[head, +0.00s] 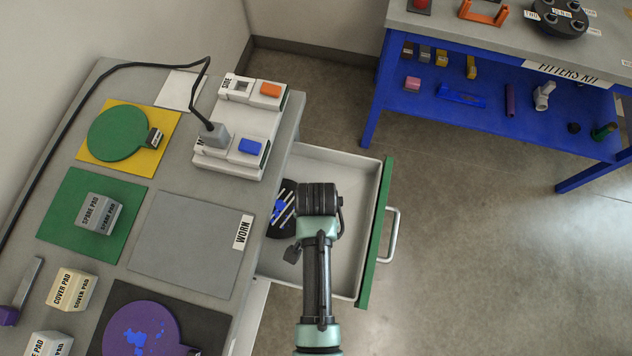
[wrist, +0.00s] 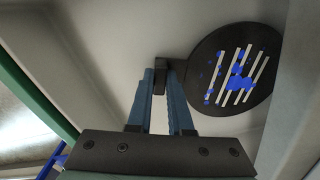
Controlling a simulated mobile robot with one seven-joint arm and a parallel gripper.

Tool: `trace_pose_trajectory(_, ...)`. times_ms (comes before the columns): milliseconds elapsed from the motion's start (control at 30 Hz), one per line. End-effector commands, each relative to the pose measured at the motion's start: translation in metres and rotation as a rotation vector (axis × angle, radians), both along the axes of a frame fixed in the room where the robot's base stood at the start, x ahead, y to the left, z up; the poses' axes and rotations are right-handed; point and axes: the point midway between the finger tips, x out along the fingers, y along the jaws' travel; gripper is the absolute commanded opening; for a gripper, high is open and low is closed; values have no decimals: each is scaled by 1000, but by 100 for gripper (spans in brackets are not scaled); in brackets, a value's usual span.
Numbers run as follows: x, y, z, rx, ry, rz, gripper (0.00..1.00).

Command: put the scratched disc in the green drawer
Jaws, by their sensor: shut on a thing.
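The scratched disc (head: 283,221) is black with pale parallel scratches and blue blotches. It is inside the open green drawer (head: 374,235), partly hidden by my arm in the head view. In the wrist view, my gripper (wrist: 163,78) is shut on the short dark tab at the edge of the scratched disc (wrist: 235,72). The disc is over the pale drawer floor; I cannot tell whether it touches it. The fingers are hidden in the head view.
The grey worn mat (head: 188,243) is bare. A green disc (head: 117,133) lies on a yellow mat, and a purple disc (head: 140,333) on a black one. A white switch unit (head: 235,140) stands near the drawer. A blue bench (head: 470,100) is at the back right.

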Motion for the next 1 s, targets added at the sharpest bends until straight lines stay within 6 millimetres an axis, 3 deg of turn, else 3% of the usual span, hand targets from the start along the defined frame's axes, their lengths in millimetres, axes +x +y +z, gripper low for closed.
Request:
trace_pose_trajectory(400,1,0,-6,0,-4,1,0)
trace_pose_trajectory(433,0,0,-6,1,-2,1,22)
trace_pose_trajectory(600,0,0,-6,1,-2,1,48)
trace_pose_trajectory(867,0,0,-5,1,-2,1,48)
trace_pose_trajectory(1000,1,0,5,0,-4,1,48)
